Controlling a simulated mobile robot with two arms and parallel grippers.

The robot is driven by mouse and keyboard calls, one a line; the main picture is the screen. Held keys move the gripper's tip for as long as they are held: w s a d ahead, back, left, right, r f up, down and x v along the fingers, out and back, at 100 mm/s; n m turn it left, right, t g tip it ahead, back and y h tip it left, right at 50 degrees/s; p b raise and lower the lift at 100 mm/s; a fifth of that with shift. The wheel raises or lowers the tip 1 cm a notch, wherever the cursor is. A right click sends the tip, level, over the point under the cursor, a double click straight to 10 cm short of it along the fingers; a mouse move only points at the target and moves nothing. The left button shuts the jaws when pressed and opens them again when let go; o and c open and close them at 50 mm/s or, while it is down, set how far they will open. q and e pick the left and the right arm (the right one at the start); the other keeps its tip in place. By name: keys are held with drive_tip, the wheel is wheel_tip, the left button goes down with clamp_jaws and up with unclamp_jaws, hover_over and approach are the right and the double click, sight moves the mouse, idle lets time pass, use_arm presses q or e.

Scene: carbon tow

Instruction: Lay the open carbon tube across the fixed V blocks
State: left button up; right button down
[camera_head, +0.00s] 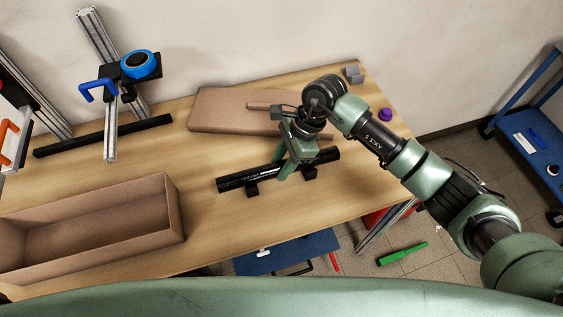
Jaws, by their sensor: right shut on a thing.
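The black carbon tube (240,180) lies slantwise near the table's front right, its left end nearer to me. Two small black V blocks show under it, the left one (252,190) and the right one (310,174). The tube appears to rest across both, though I cannot tell whether it is fully seated. My right gripper (282,168) comes down from above and is shut on the tube near its middle, between the blocks. The gripper and wrist hide part of the tube's middle. My left gripper is not in view.
An open cardboard box (178,215) fills the table's front left. A flat brown board (215,108) lies behind the tube. A metal post with a blue roll (140,65) and a black bar (75,142) stand at the back left. A grey block (354,74) and purple item (385,114) are at the right.

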drive_tip(key=shift+f+b, duration=0.4)
drive_tip(key=shift+b, duration=0.05)
drive_tip(key=c, duration=0.9)
unclamp_jaws()
drive_tip(key=shift+r, duration=0.1)
drive_tip(key=shift+r+p, duration=0.55)
drive_tip(key=shift+p, duration=0.25)
drive_tip(key=shift+w+d+r, duration=0.1)
drive_tip(key=shift+r, duration=0.2)
drive_tip(key=shift+b+v, duration=2.05)
drive_tip(key=shift+v, duration=3.7)
